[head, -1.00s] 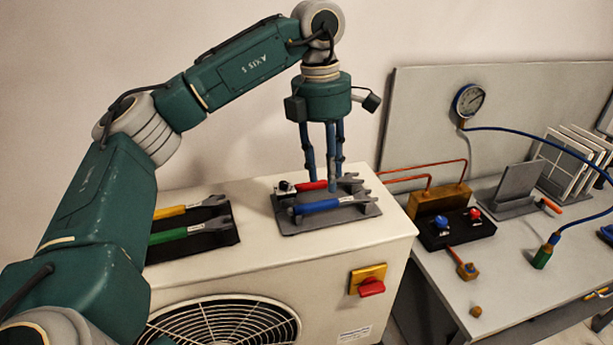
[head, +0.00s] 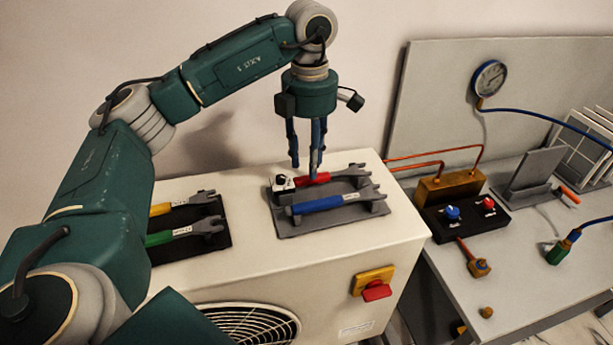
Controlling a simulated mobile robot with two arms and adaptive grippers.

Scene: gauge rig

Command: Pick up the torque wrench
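A red-handled wrench (head: 320,178), with a white and black knob piece (head: 283,183) at its left end and a grey jaw at its right, lies on a grey holder (head: 290,222) on top of the white unit. This knobbed tool looks like the torque wrench. A blue-handled wrench (head: 320,204) lies in front of it on the same holder. My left gripper (head: 304,172) points down at the red handle beside the knob. Its fingers are apart, one tip overlapping the handle in the picture; contact cannot be told. My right gripper is out of view.
Yellow-handled (head: 168,208) and green-handled (head: 166,237) wrenches lie on a black mat (head: 215,239) to the left. A red switch (head: 376,291) is on the unit's front. Copper pipes (head: 425,165), a valve block (head: 450,187) and a gauge (head: 490,78) are to the right.

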